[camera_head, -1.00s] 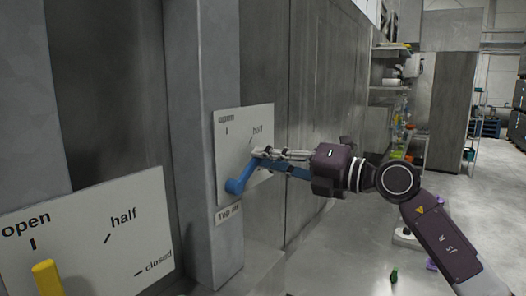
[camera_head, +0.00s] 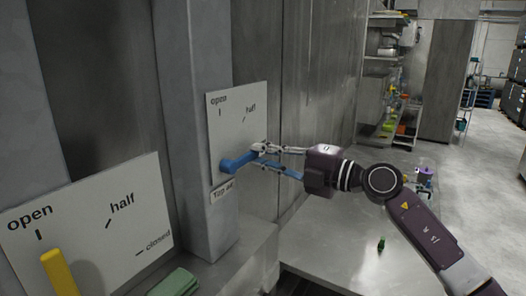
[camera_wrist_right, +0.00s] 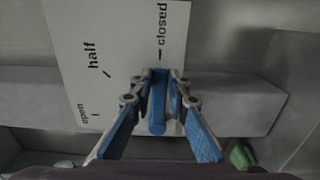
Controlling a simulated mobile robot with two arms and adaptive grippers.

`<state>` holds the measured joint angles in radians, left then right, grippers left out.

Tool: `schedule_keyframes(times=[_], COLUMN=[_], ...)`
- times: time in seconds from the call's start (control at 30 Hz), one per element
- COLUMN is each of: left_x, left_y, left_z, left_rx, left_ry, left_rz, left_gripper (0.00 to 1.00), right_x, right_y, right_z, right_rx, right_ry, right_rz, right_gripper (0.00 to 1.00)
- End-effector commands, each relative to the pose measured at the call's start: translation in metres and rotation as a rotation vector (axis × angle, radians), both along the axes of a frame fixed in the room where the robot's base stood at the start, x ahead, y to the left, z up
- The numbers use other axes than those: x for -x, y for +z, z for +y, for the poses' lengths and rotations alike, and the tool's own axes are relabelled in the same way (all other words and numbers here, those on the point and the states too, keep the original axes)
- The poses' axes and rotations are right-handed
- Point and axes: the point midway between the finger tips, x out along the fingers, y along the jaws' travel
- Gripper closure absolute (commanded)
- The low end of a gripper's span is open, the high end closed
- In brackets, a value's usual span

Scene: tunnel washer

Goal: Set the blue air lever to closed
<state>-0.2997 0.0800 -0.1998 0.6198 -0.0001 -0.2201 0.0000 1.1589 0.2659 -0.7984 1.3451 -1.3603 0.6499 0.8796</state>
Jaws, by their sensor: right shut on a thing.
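The blue air lever (camera_head: 238,161) sits on a white plate (camera_head: 226,118) marked open and half, above a small label. In the head view it points right and slightly up, flatter than the half mark, and the gripper hides the closed mark. My right gripper (camera_head: 258,151) is shut on the lever's outer end. In the right wrist view the lever (camera_wrist_right: 157,112) lies between the fingers (camera_wrist_right: 161,80), about in line with the closed tick (camera_wrist_right: 160,55). My left gripper is not in view.
A yellow lever (camera_head: 59,272) on a nearer plate (camera_head: 130,215) points near its open mark. A green folded cloth (camera_head: 175,283) lies at the bottom. A metal table (camera_head: 340,240) with a small green object (camera_head: 381,244) is under my right arm. Open floor lies to the right.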

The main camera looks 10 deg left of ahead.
Motion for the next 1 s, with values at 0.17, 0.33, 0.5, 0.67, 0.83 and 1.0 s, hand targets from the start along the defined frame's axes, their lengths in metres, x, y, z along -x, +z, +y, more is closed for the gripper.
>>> schedule_keyframes(times=[0.17, 0.33, 0.5, 0.67, 0.83, 1.0], left_x=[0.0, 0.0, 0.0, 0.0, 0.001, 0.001], left_y=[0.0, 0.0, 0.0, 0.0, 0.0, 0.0], left_z=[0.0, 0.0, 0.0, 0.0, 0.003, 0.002], left_rx=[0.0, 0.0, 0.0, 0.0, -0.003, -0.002], left_ry=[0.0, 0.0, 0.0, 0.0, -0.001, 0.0], left_rz=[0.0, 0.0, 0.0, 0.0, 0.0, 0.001], left_gripper=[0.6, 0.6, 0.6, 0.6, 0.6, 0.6], right_x=[-0.001, -0.001, 0.0, 0.0, 0.0, 0.004], right_y=[-0.001, -0.002, -0.002, -0.002, -0.001, -0.002], right_z=[-0.001, -0.001, 0.0, 0.0, -0.001, -0.017], right_rx=[-0.004, -0.003, -0.003, -0.002, -0.001, -0.001], right_ry=[-0.001, -0.001, -0.001, 0.0, 0.0, -0.003], right_rz=[0.01, 0.012, 0.011, 0.009, 0.007, 0.006], right_gripper=[1.0, 1.0, 0.7, 0.67, 0.67, 0.67])
